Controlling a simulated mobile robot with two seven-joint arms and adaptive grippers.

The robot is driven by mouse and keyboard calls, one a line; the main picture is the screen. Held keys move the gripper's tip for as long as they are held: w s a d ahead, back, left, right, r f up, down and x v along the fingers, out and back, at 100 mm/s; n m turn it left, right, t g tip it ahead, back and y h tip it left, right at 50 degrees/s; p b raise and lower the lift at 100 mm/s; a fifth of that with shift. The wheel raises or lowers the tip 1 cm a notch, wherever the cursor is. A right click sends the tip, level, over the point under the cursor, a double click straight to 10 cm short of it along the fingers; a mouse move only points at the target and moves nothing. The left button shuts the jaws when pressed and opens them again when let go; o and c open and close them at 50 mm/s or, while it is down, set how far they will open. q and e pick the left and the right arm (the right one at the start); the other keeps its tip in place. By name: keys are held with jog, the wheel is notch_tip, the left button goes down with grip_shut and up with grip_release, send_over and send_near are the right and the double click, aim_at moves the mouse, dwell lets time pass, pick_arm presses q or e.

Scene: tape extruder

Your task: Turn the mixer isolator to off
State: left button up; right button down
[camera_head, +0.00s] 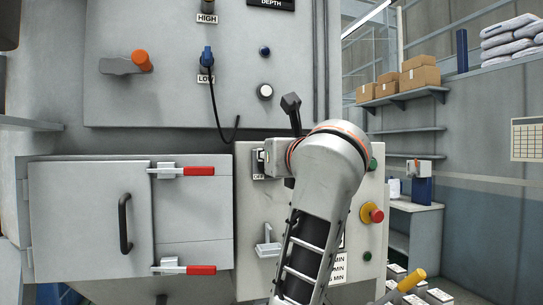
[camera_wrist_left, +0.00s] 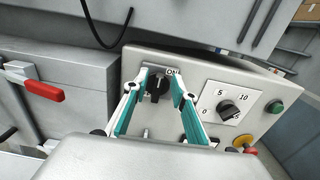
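In the head view, part of the isolator (camera_head: 260,157) shows above an OFF label, left of my arm. My left gripper (camera_wrist_left: 157,80) is open, its teal-padded fingers on either side of the knob, with a visible gap to each side. I cannot tell exactly how deep the fingertips reach. In the head view my left wrist hides most of the gripper (camera_head: 272,158). My right gripper is not in view.
A cabinet door with red-handled latches (camera_head: 199,171) is at left. A black cable (camera_head: 214,105) hangs above.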

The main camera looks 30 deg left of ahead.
pick_arm(q)
jog(key=shift+x, duration=1.15)
grip_shut()
